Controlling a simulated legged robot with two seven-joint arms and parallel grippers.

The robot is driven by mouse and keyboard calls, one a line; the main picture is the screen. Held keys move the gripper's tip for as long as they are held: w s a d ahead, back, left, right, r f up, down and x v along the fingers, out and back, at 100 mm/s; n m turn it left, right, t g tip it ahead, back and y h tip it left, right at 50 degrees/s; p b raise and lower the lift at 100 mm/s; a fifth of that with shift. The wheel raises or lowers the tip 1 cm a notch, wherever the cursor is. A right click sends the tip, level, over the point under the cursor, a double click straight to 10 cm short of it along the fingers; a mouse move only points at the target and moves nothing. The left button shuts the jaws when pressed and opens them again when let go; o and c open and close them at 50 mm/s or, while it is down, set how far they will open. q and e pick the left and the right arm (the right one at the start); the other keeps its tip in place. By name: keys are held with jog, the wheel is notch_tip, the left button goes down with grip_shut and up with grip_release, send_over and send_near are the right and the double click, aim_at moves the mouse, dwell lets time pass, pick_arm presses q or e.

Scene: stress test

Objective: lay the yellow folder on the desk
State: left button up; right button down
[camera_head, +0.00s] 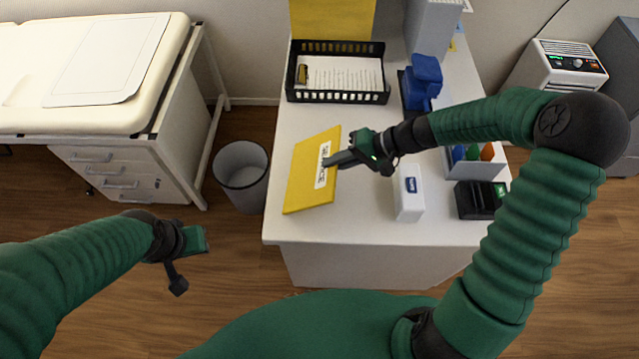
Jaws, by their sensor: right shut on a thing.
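The yellow folder (303,185) with a white label is over the left part of the white desk (360,225), its face up. My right gripper (332,160) reaches in from the right and is shut on the folder's right side, over the label's edge. I cannot tell whether the folder rests flat or is slightly raised. My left gripper (192,264) is open and empty, left of the desk above the floor.
A black tray of papers (337,97) sits behind the folder. A white box (409,192), a blue device (420,82), a black device (480,200) and a grey organizer (474,168) stand to the right. A bin (241,175) stands left of the desk.

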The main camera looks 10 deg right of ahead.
jog(key=c, duration=1.7)
grip_release()
jog(key=p+v, duration=0.5)
jog(key=v, duration=0.3)
jog(key=shift+p, duration=0.3)
jog(key=shift+r, duration=0.1)
